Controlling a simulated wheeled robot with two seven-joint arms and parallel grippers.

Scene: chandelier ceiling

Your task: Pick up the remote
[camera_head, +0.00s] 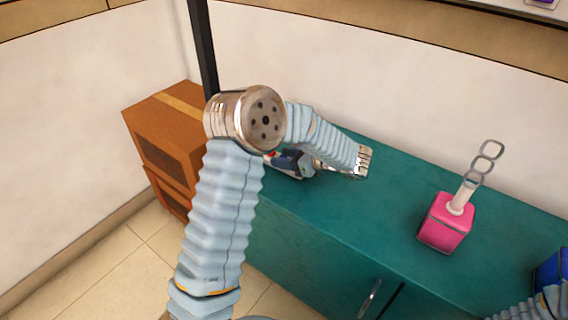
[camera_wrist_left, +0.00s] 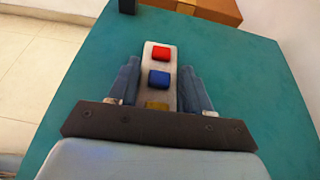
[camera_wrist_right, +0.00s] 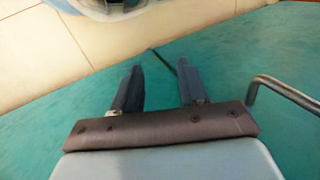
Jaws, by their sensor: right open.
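The remote is a pale bar with a red button, a blue button and a yellow patch; it shows in the left wrist view (camera_wrist_left: 160,62). My left gripper (camera_wrist_left: 160,78) has its two dark blue fingers on either side of it, very near its sides; I cannot tell whether they press on it. In the head view my left gripper (camera_head: 286,160) is low over the teal cabinet top (camera_head: 330,215), and the remote is mostly hidden there. My right gripper (camera_wrist_right: 158,75) is open and empty in the right wrist view, with teal surface and floor beyond it.
A pink box-shaped thing (camera_head: 445,225) with a pale looped top stands on the cabinet at the right. A blue thing (camera_head: 552,273) is at the right edge. A brown wooden box (camera_head: 170,130) stands beyond the cabinet's left end. A metal handle (camera_wrist_right: 290,92) is near my right gripper.

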